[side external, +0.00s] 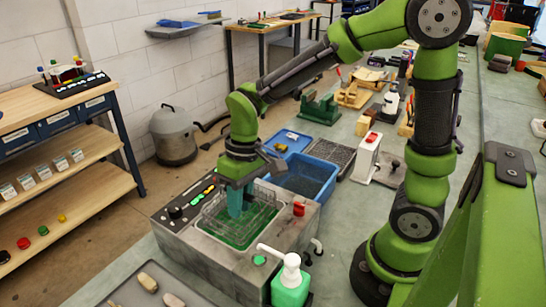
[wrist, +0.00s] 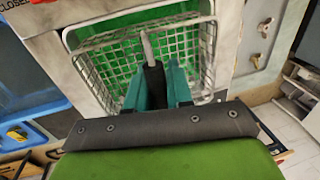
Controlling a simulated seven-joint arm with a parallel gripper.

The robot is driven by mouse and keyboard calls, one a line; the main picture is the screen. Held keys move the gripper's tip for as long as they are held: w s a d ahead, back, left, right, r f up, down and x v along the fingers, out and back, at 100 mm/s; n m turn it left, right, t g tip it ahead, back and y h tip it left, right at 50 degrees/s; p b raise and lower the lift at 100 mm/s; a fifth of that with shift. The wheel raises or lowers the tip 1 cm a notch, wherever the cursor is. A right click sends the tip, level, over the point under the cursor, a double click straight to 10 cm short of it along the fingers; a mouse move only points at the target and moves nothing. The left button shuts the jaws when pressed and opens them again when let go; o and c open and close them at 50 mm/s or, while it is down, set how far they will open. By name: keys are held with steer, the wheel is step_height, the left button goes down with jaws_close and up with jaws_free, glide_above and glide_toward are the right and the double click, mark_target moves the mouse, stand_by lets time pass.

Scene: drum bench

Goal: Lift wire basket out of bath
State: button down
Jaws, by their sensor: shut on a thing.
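The wire basket (side external: 264,208) sits in the opening of the grey bath (side external: 206,252), with green showing below its mesh. In the wrist view the white basket (wrist: 97,68) fills the upper middle. My gripper (side external: 237,212) reaches down into the basket area from above. In the wrist view my gripper (wrist: 156,88) has its teal fingers closed on the dark grip of the basket's handle, whose pale rod rises beyond it. The lower fingertips are partly hidden, and I cannot tell whether the basket is clear of the bath floor.
A blue tub (side external: 305,178) and a dark mesh tray (side external: 331,152) stand behind the bath. A green pump bottle (side external: 289,284) is at its front right corner. A red-topped white device (side external: 367,155) is to the right.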

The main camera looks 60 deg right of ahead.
steer(key=shift+r, duration=1.3)
steer(key=shift+r, duration=0.15)
